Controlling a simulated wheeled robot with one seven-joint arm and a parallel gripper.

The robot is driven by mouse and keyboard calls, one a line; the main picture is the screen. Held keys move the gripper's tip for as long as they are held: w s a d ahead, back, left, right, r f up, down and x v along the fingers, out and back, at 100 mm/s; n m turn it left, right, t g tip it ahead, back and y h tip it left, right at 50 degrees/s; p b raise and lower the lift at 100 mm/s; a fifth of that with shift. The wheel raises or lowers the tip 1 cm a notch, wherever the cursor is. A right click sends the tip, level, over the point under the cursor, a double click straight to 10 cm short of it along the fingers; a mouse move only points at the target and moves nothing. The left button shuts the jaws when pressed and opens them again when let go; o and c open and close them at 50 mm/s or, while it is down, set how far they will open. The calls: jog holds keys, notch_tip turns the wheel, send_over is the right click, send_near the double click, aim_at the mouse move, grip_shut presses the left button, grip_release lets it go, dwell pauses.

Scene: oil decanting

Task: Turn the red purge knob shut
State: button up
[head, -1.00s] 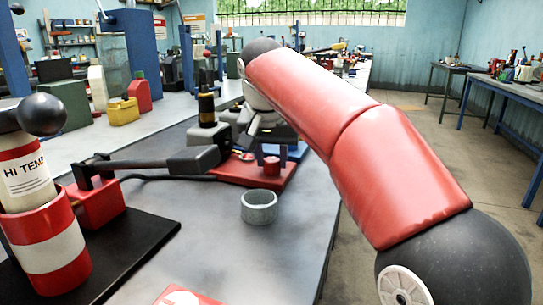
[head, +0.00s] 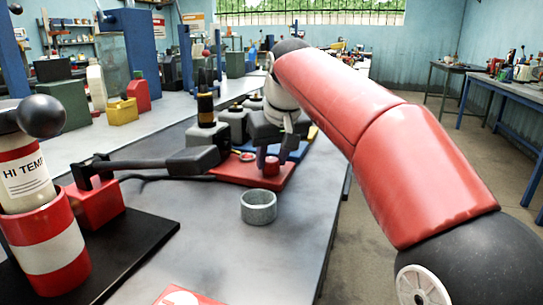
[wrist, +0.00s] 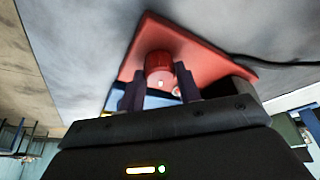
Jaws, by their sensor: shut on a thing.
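The red purge knob (head: 271,169) is a short red cylinder standing on a flat red plate (head: 228,170) on the grey bench. My gripper (head: 273,156) reaches down over it from behind, one dark finger on each side. In the wrist view the knob (wrist: 159,66) sits between the fingertips (wrist: 160,88), with the red plate (wrist: 196,55) around it. The gripper is shut on the knob. Any marking that gives the knob's angle cannot be made out.
A grey open cup (head: 259,207) stands in front of the red plate. A dark lever arm (head: 150,164) lies to the left. A red-and-white can holder (head: 50,245) stands at the front left. Dark bottles (head: 207,110) stand behind the plate. Bench is clear right of the cup.

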jog(key=n+y, duration=0.1)
jog(key=n, duration=0.2)
jog(key=n+g+y, duration=0.1)
jog(key=n, duration=0.2)
jog(key=shift+w+d, duration=0.15)
jog(key=n+g, duration=0.1)
jog(key=n, duration=0.1)
jog(key=n+g, duration=0.1)
jog(key=n, duration=0.2)
jog(key=shift+w+r+y, duration=0.1)
jog(key=shift+y, duration=0.3)
jog(key=shift+n, duration=0.4)
jog(key=o, duration=1)
